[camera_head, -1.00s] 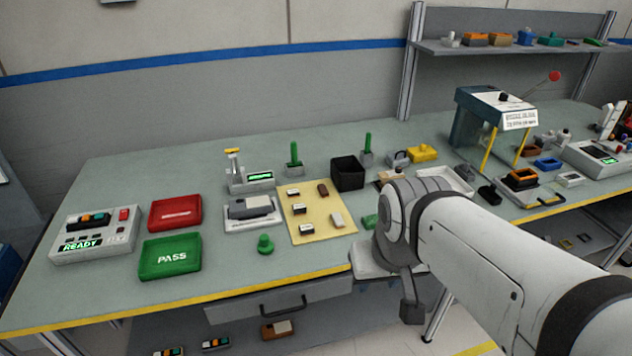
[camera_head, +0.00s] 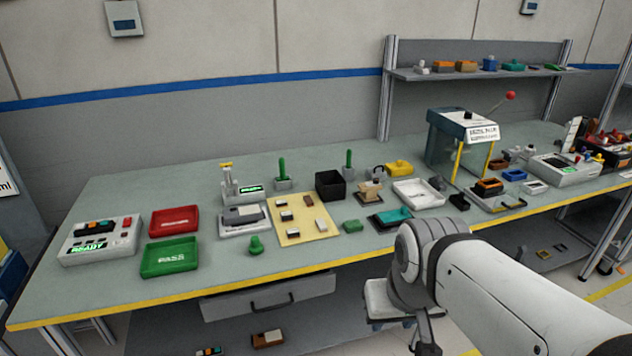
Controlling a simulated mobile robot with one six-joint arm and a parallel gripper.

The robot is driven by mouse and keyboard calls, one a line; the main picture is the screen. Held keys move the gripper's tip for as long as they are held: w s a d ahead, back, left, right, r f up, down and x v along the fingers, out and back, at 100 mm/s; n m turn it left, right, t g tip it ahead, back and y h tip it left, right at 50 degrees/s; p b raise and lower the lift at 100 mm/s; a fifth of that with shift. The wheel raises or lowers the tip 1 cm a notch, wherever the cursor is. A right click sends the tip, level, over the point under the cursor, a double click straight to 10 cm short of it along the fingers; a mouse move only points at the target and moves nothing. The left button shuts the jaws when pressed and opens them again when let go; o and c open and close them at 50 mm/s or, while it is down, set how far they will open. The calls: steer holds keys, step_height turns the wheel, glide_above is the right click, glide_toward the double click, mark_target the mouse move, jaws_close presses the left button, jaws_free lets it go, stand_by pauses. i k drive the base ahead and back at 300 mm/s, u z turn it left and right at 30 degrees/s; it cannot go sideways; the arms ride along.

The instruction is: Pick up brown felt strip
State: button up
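A small brown piece (camera_head: 308,197), which looks like the brown felt strip, lies at the upper right of a pale yellow mat (camera_head: 296,232) on the workbench. Several small white, grey and dark pieces lie on the same mat. My arm comes in from the lower right, and my gripper (camera_head: 427,345) hangs low at the bottom edge, partly cut off. It is in front of the bench, to the right of and well apart from the brown piece. Its fingers cannot be made out.
A black bin (camera_head: 330,186) stands behind the mat's right corner. Left are a grey fixture (camera_head: 243,219), a red tray (camera_head: 173,221) and a green PASS tray (camera_head: 170,257). A white tray (camera_head: 419,193) and a press (camera_head: 461,140) stand right. The bench's front strip is mostly clear.

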mark_target(307, 199)
steer(key=z, duration=0.15)
steer(key=i, duration=1.6)
steer(key=u, duration=0.6)
